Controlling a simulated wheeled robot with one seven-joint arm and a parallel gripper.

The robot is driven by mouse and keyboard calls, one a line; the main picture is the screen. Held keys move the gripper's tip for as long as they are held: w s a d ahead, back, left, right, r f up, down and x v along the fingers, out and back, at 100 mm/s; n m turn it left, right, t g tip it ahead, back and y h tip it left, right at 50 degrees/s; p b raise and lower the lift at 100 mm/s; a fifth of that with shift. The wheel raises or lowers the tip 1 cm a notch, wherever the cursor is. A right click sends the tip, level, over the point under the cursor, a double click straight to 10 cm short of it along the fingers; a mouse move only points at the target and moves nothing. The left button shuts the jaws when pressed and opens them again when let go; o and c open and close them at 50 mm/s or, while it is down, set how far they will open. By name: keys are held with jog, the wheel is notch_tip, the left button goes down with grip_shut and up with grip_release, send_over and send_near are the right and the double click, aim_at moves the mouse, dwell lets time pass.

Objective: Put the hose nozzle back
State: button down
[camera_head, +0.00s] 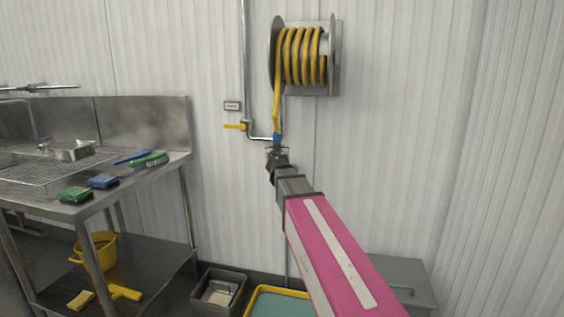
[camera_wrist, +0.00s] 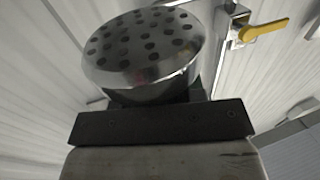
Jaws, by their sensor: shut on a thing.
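The hose nozzle (camera_wrist: 145,50) fills the upper middle of the wrist view as a round metal head with a face full of dark holes. My gripper (camera_head: 277,154) is shut on it, in front of the wall below the hose reel. In the head view the nozzle is small and mostly hidden by my gripper. A blue fitting (camera_head: 278,137) shows just above my gripper, at the lower end of the yellow hose (camera_head: 277,100). The hose runs up to the wall-mounted reel (camera_head: 333,50). I cannot tell whether the nozzle touches any holder.
A yellow valve handle (camera_head: 235,126) on a wall pipe (camera_head: 245,60) is close left of my gripper; the handle also shows in the wrist view (camera_wrist: 265,30). A steel sink bench (camera_head: 150,180) with brushes and sponges stands left. A grey bin (camera_head: 218,292) and yellow-rimmed tub (camera_head: 262,290) are below.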

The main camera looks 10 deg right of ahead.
jog(key=w+d, duration=0.3)
jog(key=w, duration=0.5)
jog(key=shift+d+f, duration=0.2)
jog(key=shift+f, duration=2.95)
jog(key=shift+w+d+f, duration=0.15)
jog(key=shift+w+f, duration=0.2)
jog(key=shift+w, duration=0.05)
jog(key=c, duration=0.7)
grip_release()
jog(key=shift+f, duration=0.15)
